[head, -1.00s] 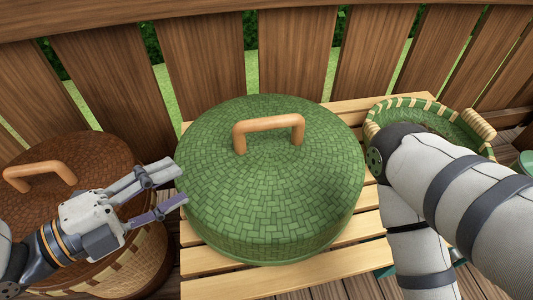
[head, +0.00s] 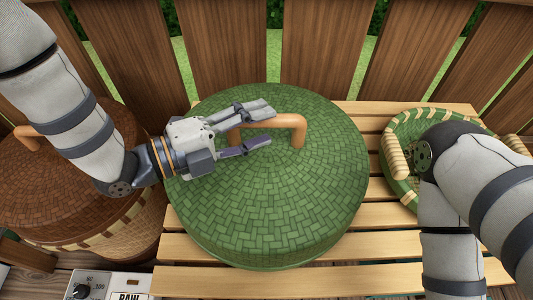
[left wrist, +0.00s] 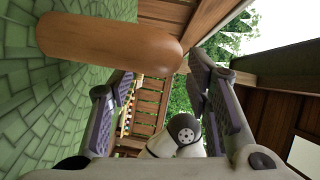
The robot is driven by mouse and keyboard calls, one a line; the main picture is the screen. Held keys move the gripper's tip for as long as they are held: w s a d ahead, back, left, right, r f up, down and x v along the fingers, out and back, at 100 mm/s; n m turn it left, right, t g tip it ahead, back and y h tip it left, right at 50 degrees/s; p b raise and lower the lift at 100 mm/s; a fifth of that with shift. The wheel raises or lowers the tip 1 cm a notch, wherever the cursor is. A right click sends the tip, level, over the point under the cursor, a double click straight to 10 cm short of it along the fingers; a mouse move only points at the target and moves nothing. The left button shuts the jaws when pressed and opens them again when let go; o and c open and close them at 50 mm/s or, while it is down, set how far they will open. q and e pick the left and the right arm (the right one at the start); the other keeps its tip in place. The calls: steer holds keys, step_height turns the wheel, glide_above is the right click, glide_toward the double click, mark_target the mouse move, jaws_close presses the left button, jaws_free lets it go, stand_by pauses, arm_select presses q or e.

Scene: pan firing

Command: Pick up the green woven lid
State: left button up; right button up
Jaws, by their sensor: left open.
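The green woven lid (head: 290,210) is a large round dome on a slatted wooden table, with an orange-brown wooden handle (head: 299,132) on top. My left gripper (head: 272,125) is over the lid at the left part of the handle, its fingers pointing right and open. The fingers hide part of the handle. In the left wrist view the handle (left wrist: 110,42) shows close up at upper left, and the open fingers (left wrist: 165,100) have nothing between them. My right arm comes in at the right, but its gripper is not in view.
A brown woven basket with a brown lid (head: 75,190) stands at left. A green basket with pale handles (head: 398,157) stands at right, partly hidden by my right arm. Bare table slats (head: 350,278) show in front. A wooden fence (head: 325,50) closes the back.

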arm_select(q)
steer(key=x, duration=0.3)
steer(key=shift+w+d, duration=0.15)
steer(key=shift+d, duration=0.05)
jaws_close()
steer(key=shift+r, duration=0.15)
